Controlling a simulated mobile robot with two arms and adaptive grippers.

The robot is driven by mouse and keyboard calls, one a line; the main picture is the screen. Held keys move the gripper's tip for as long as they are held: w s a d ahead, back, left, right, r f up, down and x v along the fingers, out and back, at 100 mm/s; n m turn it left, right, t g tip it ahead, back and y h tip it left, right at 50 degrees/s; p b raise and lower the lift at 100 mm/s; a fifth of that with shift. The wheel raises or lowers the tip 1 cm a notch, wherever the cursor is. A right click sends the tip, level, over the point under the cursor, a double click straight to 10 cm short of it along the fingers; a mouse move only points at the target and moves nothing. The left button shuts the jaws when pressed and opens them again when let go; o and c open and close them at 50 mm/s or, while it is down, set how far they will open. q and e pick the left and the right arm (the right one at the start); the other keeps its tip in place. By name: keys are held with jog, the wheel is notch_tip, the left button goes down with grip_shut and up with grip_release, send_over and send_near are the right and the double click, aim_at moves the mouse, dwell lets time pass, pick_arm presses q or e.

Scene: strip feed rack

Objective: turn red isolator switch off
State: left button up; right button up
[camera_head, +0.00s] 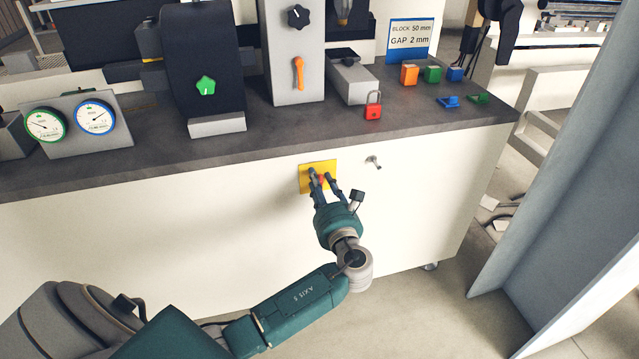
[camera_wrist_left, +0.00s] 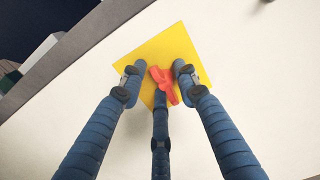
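The red isolator switch (camera_wrist_left: 164,84) sits on a yellow square plate (camera_wrist_left: 182,40) on the white front of the bench. In the head view only a small bit of the red switch (camera_head: 321,179) shows between my fingers; the yellow plate (camera_head: 324,165) is partly covered. In the left wrist view the red handle lies diagonally, from upper left to lower right. My left gripper (camera_head: 322,177) is at the plate, its three fingers spread around the handle. A gap shows between the left finger and the handle; the right finger is very close to it, contact unclear. My right gripper is not in view.
A small metal knob or lock (camera_head: 373,162) sticks out of the panel right of the plate. On the dark benchtop (camera_head: 270,128) above stand a red padlock (camera_head: 373,108), gauges (camera_head: 95,118), an orange lever (camera_head: 298,74) and coloured blocks (camera_head: 432,74). A grey panel (camera_head: 570,170) stands at right.

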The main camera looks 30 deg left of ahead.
pick_arm(q)
jog(key=shift+c, duration=0.3)
grip_shut()
jog(key=shift+f+n, duration=0.1)
jog(key=shift+n, duration=0.2)
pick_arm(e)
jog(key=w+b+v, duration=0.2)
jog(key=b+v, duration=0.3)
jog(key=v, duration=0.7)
pick_arm(q)
jog(key=shift+s+f+n+b, duration=0.15)
jog(key=shift+n+b, duration=0.3)
jog(key=shift+n, duration=2.45)
jog(key=shift+w+f+n+b, duration=0.1)
jog(key=shift+f+n+b, duration=0.3)
jog(key=shift+n, duration=2.5)
jog(key=shift+s+f+n+b, duration=0.1)
jog(key=shift+n+b, duration=0.45)
jog(key=shift+n, duration=2.35)
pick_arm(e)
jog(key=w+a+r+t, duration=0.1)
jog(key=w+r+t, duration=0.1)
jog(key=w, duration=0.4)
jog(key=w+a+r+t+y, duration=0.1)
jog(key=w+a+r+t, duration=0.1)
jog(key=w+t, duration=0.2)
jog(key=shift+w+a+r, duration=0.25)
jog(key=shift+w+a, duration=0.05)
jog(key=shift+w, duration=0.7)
